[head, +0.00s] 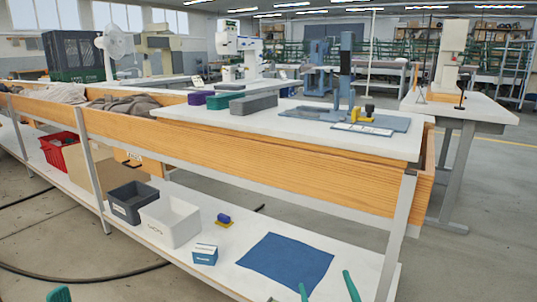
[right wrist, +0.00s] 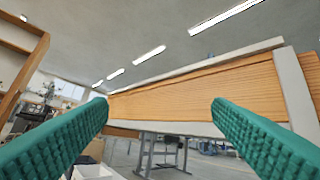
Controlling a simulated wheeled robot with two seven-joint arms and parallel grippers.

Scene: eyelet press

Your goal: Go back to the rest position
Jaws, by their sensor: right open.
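My right gripper (head: 326,278) shows at the bottom edge of the head view as two green fingers spread apart. It is in front of the lower shelf, near a blue cloth (head: 287,262). In the right wrist view its ribbed green fingers (right wrist: 160,108) are wide apart with nothing between them. A green fingertip of my left gripper (head: 59,294) shows at the bottom left corner of the head view; the rest is cut off. The blue-grey eyelet press (head: 344,75) with a yellow part stands upright on the white table top, away from both grippers.
The wooden-sided bench (head: 270,165) has a white top and lower shelf. The shelf holds a grey-white bin (head: 170,222), a dark bin (head: 132,202), a red crate (head: 62,150) and a small blue-and-white box (head: 205,254). Grey floor (head: 465,255) is clear at the right.

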